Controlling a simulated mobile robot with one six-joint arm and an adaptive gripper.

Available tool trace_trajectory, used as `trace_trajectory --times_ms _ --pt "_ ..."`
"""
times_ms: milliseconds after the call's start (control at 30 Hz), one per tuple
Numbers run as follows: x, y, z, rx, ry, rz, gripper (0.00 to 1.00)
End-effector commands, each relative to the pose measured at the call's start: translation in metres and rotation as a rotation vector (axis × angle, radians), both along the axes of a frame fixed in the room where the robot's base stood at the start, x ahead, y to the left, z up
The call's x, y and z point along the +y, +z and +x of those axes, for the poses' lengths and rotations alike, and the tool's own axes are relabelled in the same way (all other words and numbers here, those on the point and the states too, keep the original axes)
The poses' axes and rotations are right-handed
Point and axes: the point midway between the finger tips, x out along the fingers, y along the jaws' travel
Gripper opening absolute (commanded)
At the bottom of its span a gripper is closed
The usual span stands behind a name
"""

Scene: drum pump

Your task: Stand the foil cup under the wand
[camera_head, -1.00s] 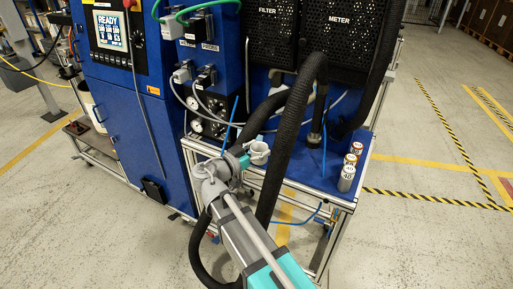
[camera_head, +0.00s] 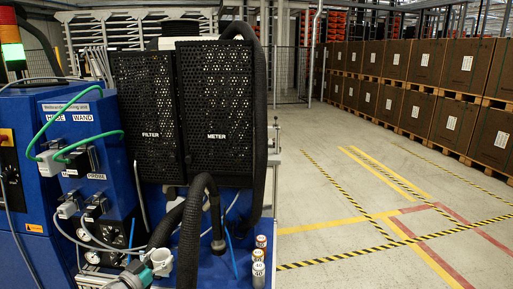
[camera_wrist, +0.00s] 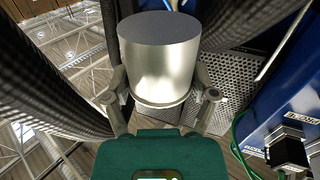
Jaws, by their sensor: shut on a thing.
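The foil cup (camera_wrist: 158,60) is a smooth silver cylinder in the wrist view, with its closed, flat grey end toward the top of the picture. My gripper (camera_wrist: 160,95) is shut on it, one finger on each side near its rim. In the head view my gripper (camera_head: 150,270) and the pale cup (camera_head: 162,262) show at the bottom edge, left of the hose end. The wand appears to be the dark nozzle (camera_head: 218,245) at the end of a bent black hose, pointing down over the blue bench top. The cup is apart from it.
Several small labelled cans (camera_head: 258,270) stand at the bench's right edge. A thick black hose (camera_head: 190,235) arches between my gripper and the nozzle. Black mesh cabinets marked FILTER (camera_head: 147,120) and METER (camera_head: 215,110) stand behind. The floor to the right is clear.

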Motion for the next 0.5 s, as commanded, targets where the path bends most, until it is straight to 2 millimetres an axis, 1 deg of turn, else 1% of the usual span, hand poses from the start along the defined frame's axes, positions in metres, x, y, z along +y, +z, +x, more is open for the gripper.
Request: trace_trajectory --times_ms 33,200,333,500 --pt "0.0 0.015 0.0 0.0 0.0 0.0 0.34" --pt "0.0 0.036 0.0 0.0 0.0 0.0 0.34" --pt "0.0 0.047 0.0 0.0 0.0 0.0 0.34" --pt "0.0 0.055 0.0 0.0 0.0 0.0 0.34"
